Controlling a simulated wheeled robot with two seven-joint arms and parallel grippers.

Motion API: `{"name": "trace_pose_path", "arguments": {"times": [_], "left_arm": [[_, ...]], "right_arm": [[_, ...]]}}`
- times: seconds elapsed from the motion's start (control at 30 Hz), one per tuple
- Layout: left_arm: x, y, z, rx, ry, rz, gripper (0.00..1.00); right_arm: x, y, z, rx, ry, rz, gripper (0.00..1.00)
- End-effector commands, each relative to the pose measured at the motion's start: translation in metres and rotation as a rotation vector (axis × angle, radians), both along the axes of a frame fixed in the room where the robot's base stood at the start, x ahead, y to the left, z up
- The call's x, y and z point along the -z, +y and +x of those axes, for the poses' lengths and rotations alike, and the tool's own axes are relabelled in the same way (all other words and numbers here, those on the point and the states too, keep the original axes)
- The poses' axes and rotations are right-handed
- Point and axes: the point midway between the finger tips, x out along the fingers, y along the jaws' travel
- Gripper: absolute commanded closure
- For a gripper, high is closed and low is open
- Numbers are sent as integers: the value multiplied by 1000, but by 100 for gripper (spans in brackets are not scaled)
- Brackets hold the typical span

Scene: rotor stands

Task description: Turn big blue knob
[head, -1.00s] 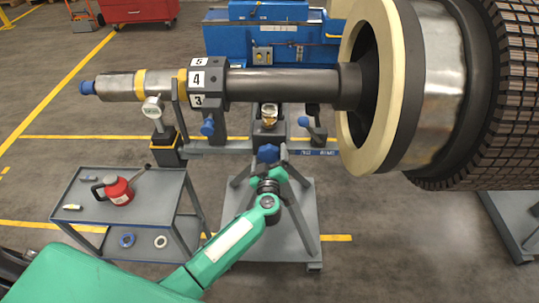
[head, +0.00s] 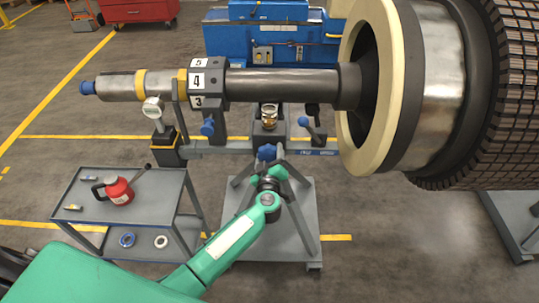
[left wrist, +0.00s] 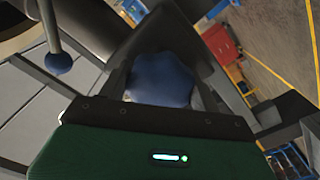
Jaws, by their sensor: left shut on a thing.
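The big blue knob (head: 267,153) is on the rotor stand, low in the middle of the head view. It also shows large in the left wrist view (left wrist: 162,80), lobed like a star. My left gripper (head: 267,168) is at the knob, its arm coming up from the lower left. In the left wrist view its two fingers stand on either side of the knob and are shut on it. The fingertips are partly hidden by the knob and shadow. My right gripper is not in view.
The rotor shaft (head: 285,82) crosses above my left gripper, with the large rotor body (head: 440,85) at right. Another blue knob (head: 208,127) and a blue-ended lever (head: 304,122) are nearby. A grey cart (head: 150,205) with a red can (head: 118,190) stands at left.

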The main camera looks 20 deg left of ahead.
Motion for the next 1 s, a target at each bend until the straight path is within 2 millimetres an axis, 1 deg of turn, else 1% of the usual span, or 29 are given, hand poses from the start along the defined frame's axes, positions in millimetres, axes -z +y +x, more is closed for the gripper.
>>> {"name": "trace_pose_path", "arguments": {"times": [0.33,0.7,1.0], "left_arm": [[0,-1,-1,-2,-63,-235,59],[0,-2,0,-2,-147,-520,59],[0,-2,0,-2,-187,-661,59]], "right_arm": [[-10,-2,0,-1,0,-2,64],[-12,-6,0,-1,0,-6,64],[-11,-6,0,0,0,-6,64]]}}
